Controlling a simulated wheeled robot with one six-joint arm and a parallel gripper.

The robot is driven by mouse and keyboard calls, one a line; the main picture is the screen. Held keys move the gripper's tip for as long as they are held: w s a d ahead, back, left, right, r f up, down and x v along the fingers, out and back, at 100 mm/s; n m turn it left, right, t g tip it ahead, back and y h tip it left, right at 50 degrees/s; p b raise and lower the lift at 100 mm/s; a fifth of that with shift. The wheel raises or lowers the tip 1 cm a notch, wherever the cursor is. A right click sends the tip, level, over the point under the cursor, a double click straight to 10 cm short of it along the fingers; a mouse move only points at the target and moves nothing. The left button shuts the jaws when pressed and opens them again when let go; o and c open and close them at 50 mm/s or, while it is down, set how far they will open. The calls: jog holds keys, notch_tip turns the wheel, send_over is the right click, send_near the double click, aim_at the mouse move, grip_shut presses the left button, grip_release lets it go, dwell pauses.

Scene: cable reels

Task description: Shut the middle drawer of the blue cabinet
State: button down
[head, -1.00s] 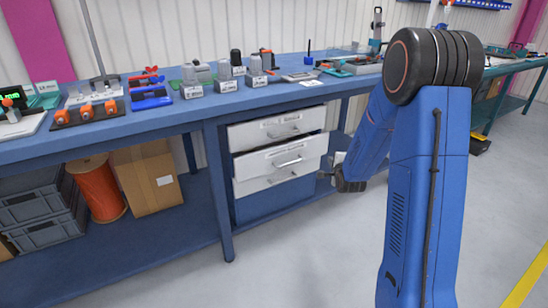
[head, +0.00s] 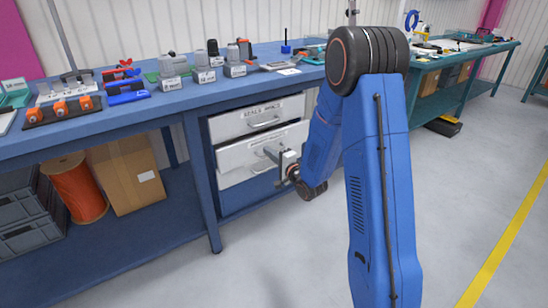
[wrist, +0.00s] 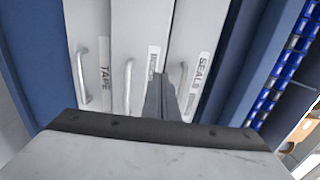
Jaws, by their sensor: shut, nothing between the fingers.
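The blue cabinet (head: 207,142) stands under the bench. Its middle drawer (head: 236,160) is white, with a bar handle and a label, and stands out a little past the top drawer (head: 235,124), labelled SEALS. My gripper (head: 270,153) is shut and empty in front of the middle drawer's face and hides part of it. In the wrist view the fingers (wrist: 161,85) point at the middle drawer (wrist: 140,55), beside its label and handle. Whether they touch it, I cannot tell. The drawer labelled TAPE (wrist: 92,65) shows on its left there.
The blue bench top (head: 150,102) above holds tools and small labelled parts. An orange cable reel (head: 78,188), a cardboard box (head: 125,175) and grey crates (head: 25,215) sit on the lower shelf. The floor in front of the cabinet is clear.

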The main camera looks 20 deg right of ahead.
aim_at(255, 141)
jog(key=x, duration=0.8)
jog(key=x, duration=0.4)
jog(key=shift+w+a+r, duration=0.1)
jog(key=shift+w+r, duration=0.05)
jog(key=shift+w, duration=0.25)
